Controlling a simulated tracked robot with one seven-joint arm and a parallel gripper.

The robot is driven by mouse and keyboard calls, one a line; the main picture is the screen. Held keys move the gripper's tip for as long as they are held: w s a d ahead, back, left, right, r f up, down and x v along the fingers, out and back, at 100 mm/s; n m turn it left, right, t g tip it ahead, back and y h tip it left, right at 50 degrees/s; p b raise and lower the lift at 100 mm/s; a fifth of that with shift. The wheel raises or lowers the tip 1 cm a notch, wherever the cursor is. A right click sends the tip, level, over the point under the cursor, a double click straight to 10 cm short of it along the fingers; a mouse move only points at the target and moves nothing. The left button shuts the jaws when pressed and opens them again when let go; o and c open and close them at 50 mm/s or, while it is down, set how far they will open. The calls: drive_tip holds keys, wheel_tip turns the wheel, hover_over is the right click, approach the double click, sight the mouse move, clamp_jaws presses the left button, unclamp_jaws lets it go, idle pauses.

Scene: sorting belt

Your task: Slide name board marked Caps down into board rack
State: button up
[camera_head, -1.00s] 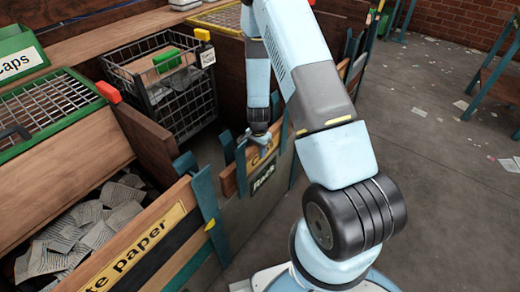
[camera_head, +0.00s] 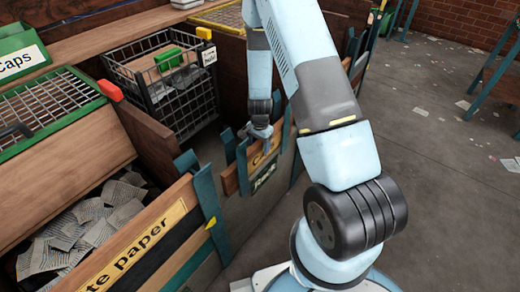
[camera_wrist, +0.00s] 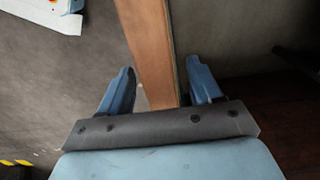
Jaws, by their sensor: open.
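The wooden name board (camera_head: 259,161) with a yellow label stands in the board rack (camera_head: 263,180) on the side of the sorting belt. Only the start of its label shows, seemingly "Ca"; my arm hides the rest. Blue rack posts stand by the board, and a label reading "Rack" sits below it. My gripper (camera_head: 261,135) is just above the board. In the wrist view, my gripper (camera_wrist: 160,85) is open, one finger on each side of the board's wooden edge (camera_wrist: 147,45), with gaps visible between fingers and wood.
A board marked waste paper (camera_head: 135,245) stands at front left, beside a bin of papers (camera_head: 90,225). A black wire basket (camera_head: 165,90) is behind. A green Caps container (camera_head: 20,58) is at far left.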

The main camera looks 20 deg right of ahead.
wheel_tip(320, 180, up, 11)
drive_tip(key=shift+w+f, duration=0.1)
drive_tip(key=shift+f, duration=0.1)
idle(0.6)
drive_tip(key=shift+r, duration=0.35)
drive_tip(key=s+r+n+t+y, duration=0.1)
drive_tip(key=s+r+n, duration=0.25)
drive_tip(key=r, duration=0.95)
drive_tip(key=s+r+n+t, duration=0.2)
drive_tip(key=s+r, duration=0.2)
drive_tip(key=r, duration=0.8)
drive_tip(key=s+r+n+t, duration=0.1)
drive_tip(key=s+r+n, duration=0.1)
drive_tip(key=s+r, duration=0.5)
drive_tip(key=s+d+r+n+t+h, duration=0.1)
drive_tip(key=s+r+n, duration=0.2)
drive_tip(key=s+r, duration=0.4)
drive_tip(key=s, duration=0.6)
drive_tip(key=shift+d+t, duration=0.3)
